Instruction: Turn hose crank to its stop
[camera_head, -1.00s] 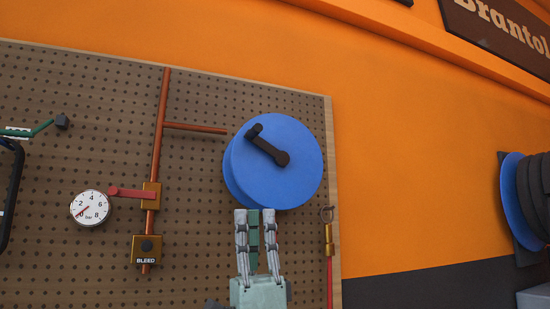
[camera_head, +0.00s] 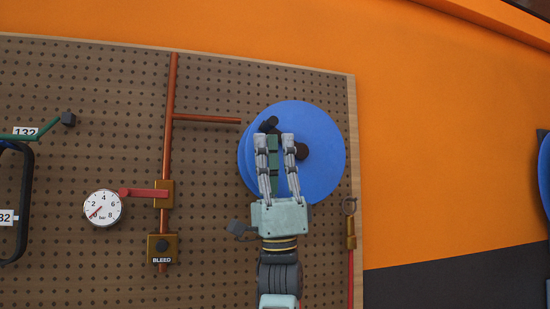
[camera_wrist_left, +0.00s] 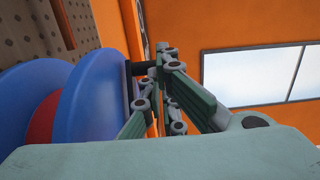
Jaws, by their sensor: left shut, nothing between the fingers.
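The hose reel is a round blue drum (camera_head: 326,135) on the right of the pegboard. Its black crank has a hub (camera_head: 302,152) at the drum's middle and a handle knob (camera_head: 268,124) at the upper left. My left gripper (camera_head: 275,138) is in front of the reel, pointing up, and covers the crank's arm between hub and knob. It is shut with nothing held. In the left wrist view the fingers (camera_wrist_left: 165,85) are close beside the dark crank handle (camera_wrist_left: 142,68); contact cannot be told. The blue drum (camera_wrist_left: 95,95) is at left. My right gripper is not in view.
A copper pipe (camera_head: 170,110) with a red lever (camera_head: 143,193), a pressure gauge (camera_head: 102,208) and a bleed block (camera_head: 162,249) is left of the reel. A brass-ended red hose (camera_head: 351,235) hangs at the board's right edge.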

